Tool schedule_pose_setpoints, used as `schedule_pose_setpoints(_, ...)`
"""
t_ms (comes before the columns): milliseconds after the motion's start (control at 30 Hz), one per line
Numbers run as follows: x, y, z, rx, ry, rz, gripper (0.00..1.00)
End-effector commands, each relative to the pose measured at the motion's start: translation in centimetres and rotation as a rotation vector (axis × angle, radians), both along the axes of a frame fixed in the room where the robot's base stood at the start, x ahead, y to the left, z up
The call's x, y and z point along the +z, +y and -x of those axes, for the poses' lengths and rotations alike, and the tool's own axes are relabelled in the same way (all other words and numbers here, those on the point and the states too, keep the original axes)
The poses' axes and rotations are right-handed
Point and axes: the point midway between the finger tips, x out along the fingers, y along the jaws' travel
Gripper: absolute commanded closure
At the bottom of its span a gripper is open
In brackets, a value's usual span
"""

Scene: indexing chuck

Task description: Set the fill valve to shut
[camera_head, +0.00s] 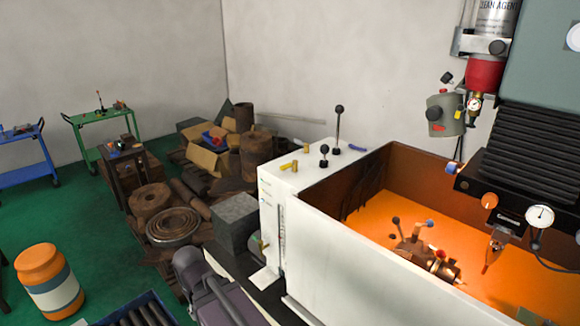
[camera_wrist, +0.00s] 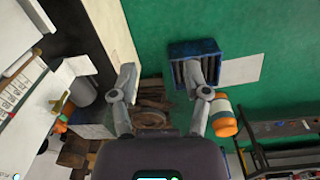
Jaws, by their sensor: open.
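A white machine cabinet (camera_head: 300,180) stands right of centre in the head view. Its top carries a yellow handle (camera_head: 289,165) near the left edge, a second yellow handle (camera_head: 304,147) farther back, a blue handle (camera_head: 357,148) and two black-knobbed levers (camera_head: 324,151). I cannot tell which of these is the fill valve; any labels are too small to read. My gripper (camera_wrist: 168,76) is open and empty in the wrist view, its fingers spread wide over the floor. It touches no handle. A small yellow handle (camera_wrist: 60,102) shows at the left there.
Right of the handles, an open tank (camera_head: 400,215) with an orange floor holds a fixture with levers (camera_head: 415,240). A machine head (camera_head: 510,180) overhangs it. A grey block (camera_head: 235,222) stands beside the cabinet. An orange-and-white drum (camera_head: 48,282) and blue crate (camera_wrist: 190,52) stand on green floor.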

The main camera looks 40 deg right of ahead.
Motion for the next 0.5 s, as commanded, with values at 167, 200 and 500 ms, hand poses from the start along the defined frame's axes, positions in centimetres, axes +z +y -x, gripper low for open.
schedule_pose_setpoints(167, 0.5, -2.0, -1.5, -0.087, -0.019, 0.093, 0.39)
schedule_pose_setpoints(200, 0.6, -2.8, -2.0, -0.119, -0.027, 0.126, 0.39)
schedule_pose_setpoints(500, 3.9, -11.8, -6.5, -0.454, -0.17, 0.475, 0.39)
